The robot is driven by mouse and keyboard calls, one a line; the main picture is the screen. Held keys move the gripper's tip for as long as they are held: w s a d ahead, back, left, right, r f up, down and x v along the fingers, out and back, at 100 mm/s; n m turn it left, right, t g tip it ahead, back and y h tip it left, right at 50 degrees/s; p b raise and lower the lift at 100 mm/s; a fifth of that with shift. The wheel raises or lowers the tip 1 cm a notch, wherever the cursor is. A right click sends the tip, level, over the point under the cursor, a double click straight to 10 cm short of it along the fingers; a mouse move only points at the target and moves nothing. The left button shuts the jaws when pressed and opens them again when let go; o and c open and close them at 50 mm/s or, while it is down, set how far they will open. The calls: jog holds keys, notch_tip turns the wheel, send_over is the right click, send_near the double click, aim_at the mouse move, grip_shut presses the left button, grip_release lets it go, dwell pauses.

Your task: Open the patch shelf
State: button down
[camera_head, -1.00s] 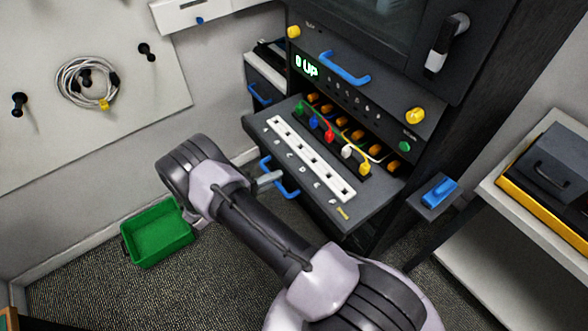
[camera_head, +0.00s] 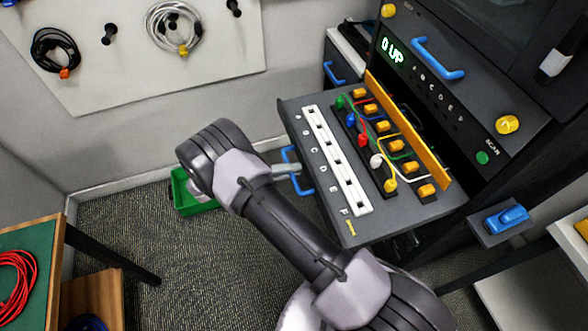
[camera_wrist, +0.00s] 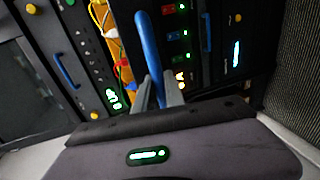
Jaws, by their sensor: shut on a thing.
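The patch shelf (camera_head: 302,226) is a dark drawer pulled well out of the rack. It carries a white slotted strip (camera_head: 336,160), coloured plugs with cables (camera_head: 362,140) and a row of orange connectors (camera_head: 389,135), with a yellow panel (camera_head: 408,131) at the back. Its blue front handle (camera_head: 298,182) also shows in the wrist view (camera_wrist: 148,45). My gripper (camera_head: 288,171) is shut on this handle; in the wrist view its fingers (camera_wrist: 159,92) sit on either side of the bar. My arm hides part of the floor below.
A green bin (camera_head: 187,197) stands on the carpet, partly behind my arm. A green-topped table (camera_head: 40,245) with a red cable is at the left. A blue switch on a bracket (camera_head: 505,219) juts out right of the shelf. Cables hang on the wall board (camera_head: 110,70).

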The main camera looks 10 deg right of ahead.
jog(key=c, duration=1.4)
grip_release()
jog(key=p+v, duration=0.1)
jog(key=v, duration=1.6)
jog(key=shift+a, duration=0.25)
jog(key=shift+s, duration=0.1)
